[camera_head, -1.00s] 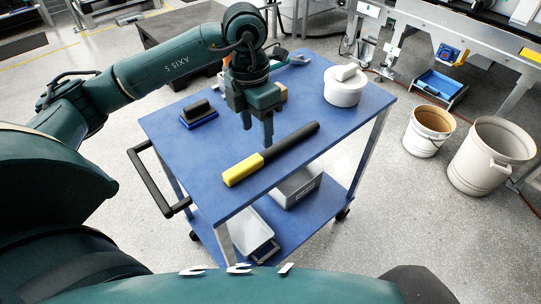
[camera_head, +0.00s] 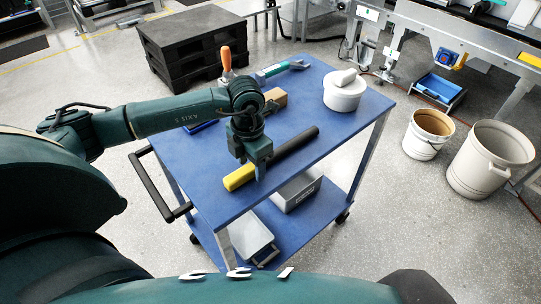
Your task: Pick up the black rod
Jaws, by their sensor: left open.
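The black rod (camera_head: 295,144) lies on the blue cart top, slanting from lower left to upper right. Its lower-left end is a yellow grip (camera_head: 238,178). My left gripper (camera_head: 259,172) points down over the rod, near where the yellow part meets the black. It hides that stretch of the rod. Its fingers are open; whether they touch the rod I cannot tell. My right gripper is not in view.
The blue cart (camera_head: 215,206) also bears a white pot (camera_head: 344,96), a tan block (camera_head: 277,97), an orange-handled tool (camera_head: 226,60) and a teal-handled tool (camera_head: 275,70). A blue item beside my arm is mostly hidden. White buckets (camera_head: 428,134) stand on the floor at right.

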